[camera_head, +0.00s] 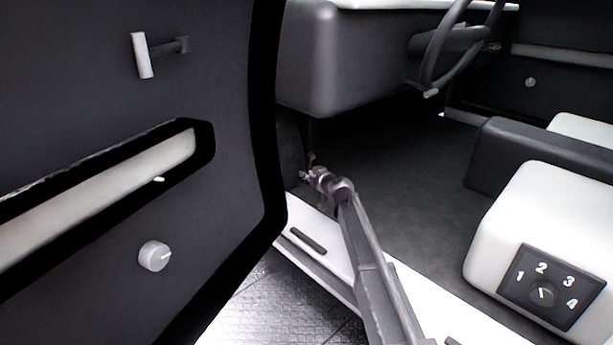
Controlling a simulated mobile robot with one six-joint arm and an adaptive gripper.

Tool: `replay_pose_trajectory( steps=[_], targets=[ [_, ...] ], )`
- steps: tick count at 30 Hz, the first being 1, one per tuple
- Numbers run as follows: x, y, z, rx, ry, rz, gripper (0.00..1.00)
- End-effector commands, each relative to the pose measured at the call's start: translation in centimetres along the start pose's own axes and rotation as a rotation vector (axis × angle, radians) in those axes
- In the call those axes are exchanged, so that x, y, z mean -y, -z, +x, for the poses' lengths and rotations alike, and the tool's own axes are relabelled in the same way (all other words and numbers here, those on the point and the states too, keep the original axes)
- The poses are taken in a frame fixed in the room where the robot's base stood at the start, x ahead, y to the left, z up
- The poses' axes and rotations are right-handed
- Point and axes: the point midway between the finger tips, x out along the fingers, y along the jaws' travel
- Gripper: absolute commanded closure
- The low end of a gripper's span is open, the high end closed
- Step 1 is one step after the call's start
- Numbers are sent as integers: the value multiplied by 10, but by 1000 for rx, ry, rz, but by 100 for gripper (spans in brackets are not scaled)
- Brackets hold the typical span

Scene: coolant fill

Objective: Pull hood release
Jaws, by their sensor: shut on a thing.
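My arm reaches from the bottom of the picture over the white door sill into the car's footwell. My gripper (306,174) is at the dark side wall of the footwell, below the left end of the dashboard. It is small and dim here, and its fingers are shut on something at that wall. The spot fits a hood release lever, but the lever's shape is mostly hidden by the gripper and shadow. I cannot tell how far it is pulled.
The open car door (90,95) fills the left, with a handle (143,55) and a round knob (154,256). The dashboard (350,60) and steering wheel (436,60) are above the gripper. A white seat (510,215) with a numbered dial panel (521,293) stands right. The footwell floor (410,160) is clear.

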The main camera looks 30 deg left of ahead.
Motion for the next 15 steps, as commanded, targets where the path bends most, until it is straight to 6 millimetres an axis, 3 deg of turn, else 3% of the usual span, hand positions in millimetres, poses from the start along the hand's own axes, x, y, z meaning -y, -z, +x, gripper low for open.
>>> replay_pose_trajectory(
  steps=[2, 3, 6, 15],
  targets=[
    [-4, 2, 2, -5, -11, 1, 100],
    [-3, 2, 3, -5, -9, 1, 71],
    [0, 2, 4, -4, -5, 0, 46],
    [4, 1, 4, -2, 0, -1, 46]
  ],
)
